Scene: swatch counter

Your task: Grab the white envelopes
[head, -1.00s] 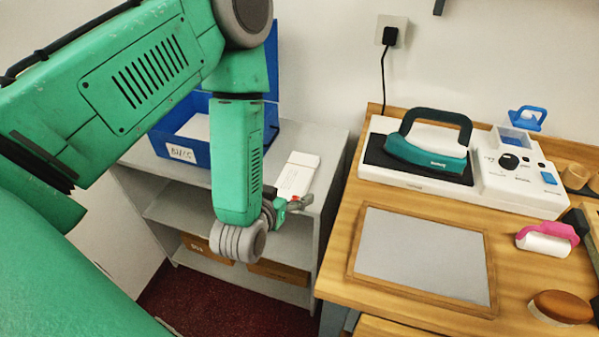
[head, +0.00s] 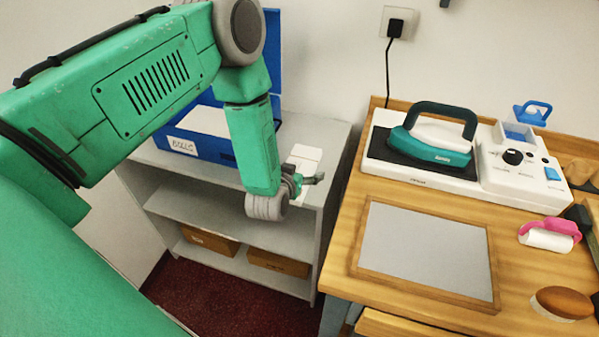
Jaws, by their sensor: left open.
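The white envelopes (head: 304,158) lie as a small stack on top of the grey shelf unit, right of the blue box. My left gripper (head: 312,181) is at the near end of the stack, its fingers open and partly in front of it. I cannot tell whether the fingers touch the envelopes. My left forearm and wrist hide part of the shelf top and the box. My right gripper is not in view.
A blue box (head: 205,147) with a label and white contents stands on the grey shelf unit (head: 170,199). Brown boxes (head: 278,262) sit on its lower shelf. To the right, a wooden table (head: 400,305) holds a teal iron (head: 433,145), a framed grey pad (head: 425,250) and a pink-handled roller (head: 550,234).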

